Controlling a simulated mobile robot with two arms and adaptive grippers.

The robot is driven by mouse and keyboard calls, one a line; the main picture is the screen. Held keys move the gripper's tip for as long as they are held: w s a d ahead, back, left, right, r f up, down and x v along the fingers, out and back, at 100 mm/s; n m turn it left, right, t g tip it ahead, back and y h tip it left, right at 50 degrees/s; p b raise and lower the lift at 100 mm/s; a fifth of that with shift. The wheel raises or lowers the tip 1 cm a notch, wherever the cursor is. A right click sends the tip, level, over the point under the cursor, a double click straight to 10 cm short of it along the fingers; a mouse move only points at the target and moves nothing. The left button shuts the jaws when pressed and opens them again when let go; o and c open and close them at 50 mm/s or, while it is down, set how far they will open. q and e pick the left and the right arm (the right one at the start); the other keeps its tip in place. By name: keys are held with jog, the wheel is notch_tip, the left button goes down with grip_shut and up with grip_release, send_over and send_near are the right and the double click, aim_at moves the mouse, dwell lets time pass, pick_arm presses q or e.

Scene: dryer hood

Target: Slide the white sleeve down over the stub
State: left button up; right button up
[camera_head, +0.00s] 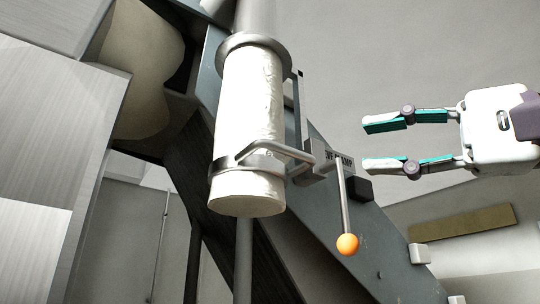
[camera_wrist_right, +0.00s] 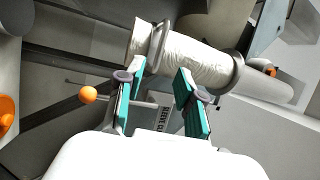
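The white sleeve (camera_head: 250,110) hangs upright from a metal collar (camera_head: 254,44) on a grey pipe in the head view. A metal ring clamp (camera_head: 246,163) is around its lower part. The sleeve's lower end looks closed or shaded; I cannot tell which. My right gripper (camera_head: 385,145) is open and empty to the right of the sleeve, fingers pointing at it, with a clear gap. In the right wrist view the sleeve (camera_wrist_right: 190,55) lies beyond the open fingertips (camera_wrist_right: 160,85). I cannot identify the stub. My left gripper is not in view.
A lever with an orange ball (camera_head: 347,244) hangs from the clamp bracket, below and left of my right gripper; the ball also shows in the wrist view (camera_wrist_right: 88,95). A slanted grey beam (camera_head: 380,250) runs behind the sleeve. Metal panels (camera_head: 50,110) stand at left.

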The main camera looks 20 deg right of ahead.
aim_at(295, 152)
jog(key=p+x, duration=0.2)
jog(key=x, duration=0.7)
jog(key=shift+s+r+p, duration=0.1)
jog(key=shift+r+p, duration=0.05)
jog(key=shift+p, duration=0.25)
jog(key=shift+p+x, duration=0.4)
jog(key=shift+x, duration=0.75)
jog(key=shift+a+r, duration=0.1)
jog(key=shift+w+a, duration=0.2)
jog(key=shift+w, duration=0.2)
jog(key=shift+c, duration=0.5)
jog(key=shift+s+d, duration=0.1)
jog(key=c, duration=0.5)
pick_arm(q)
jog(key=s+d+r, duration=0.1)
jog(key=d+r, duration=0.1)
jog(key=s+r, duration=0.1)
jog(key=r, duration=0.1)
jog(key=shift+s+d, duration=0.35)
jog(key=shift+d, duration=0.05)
pick_arm(e)
grip_shut()
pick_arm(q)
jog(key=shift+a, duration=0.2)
